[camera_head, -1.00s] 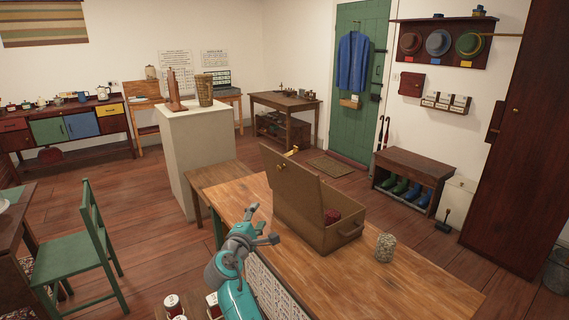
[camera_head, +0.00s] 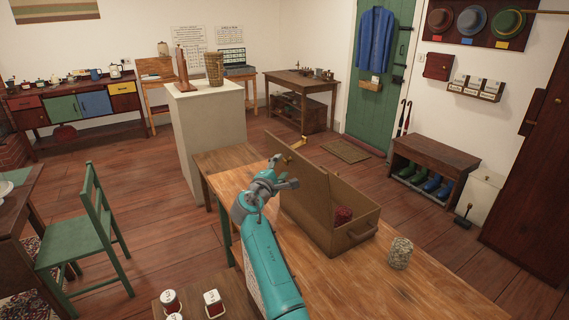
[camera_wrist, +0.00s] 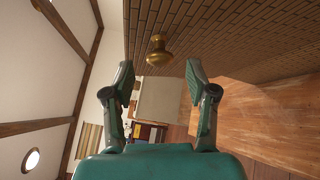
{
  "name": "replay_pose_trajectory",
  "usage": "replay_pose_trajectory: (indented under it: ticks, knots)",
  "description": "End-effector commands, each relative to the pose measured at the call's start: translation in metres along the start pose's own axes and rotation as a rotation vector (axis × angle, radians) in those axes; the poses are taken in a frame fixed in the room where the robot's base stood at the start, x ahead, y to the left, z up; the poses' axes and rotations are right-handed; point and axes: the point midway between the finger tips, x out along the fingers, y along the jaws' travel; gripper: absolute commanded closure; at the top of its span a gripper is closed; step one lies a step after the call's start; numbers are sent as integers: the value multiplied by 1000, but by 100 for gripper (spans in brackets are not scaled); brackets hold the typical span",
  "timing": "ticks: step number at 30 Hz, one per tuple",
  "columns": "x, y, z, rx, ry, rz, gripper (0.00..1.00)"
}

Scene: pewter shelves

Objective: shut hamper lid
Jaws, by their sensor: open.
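The brown hamper (camera_head: 345,238) stands on the wooden table with its lid (camera_head: 306,200) raised, roughly upright. A dark red item (camera_head: 343,215) shows inside; the rest of the interior is hidden. My gripper (camera_head: 286,172) is at the lid's outer, left side, near its upper part. In the wrist view, my gripper (camera_wrist: 160,72) is open and empty, its two fingers apart. A round brass knob (camera_wrist: 158,52) on the woven lid (camera_wrist: 220,35) appears ahead, between the fingertips in the picture. I cannot tell the exact gap to it.
A speckled jar (camera_head: 400,253) stands on the table (camera_head: 430,285) right of the hamper. A low stool or table with small jars (camera_head: 171,302) is beside my arm. A pale plinth (camera_head: 210,135) stands behind, left. A green chair (camera_head: 85,235) is at left.

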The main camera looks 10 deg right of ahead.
Motion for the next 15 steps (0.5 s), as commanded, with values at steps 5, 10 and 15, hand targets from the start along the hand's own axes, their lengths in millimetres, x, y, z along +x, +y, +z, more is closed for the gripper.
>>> replay_pose_trajectory:
  ticks: [5,10,15]
  knots:
    - [24,0,0,-1,-1,-1,43]
    - [35,0,0,-1,0,0,43]
    - [38,0,0,1,0,0,43]
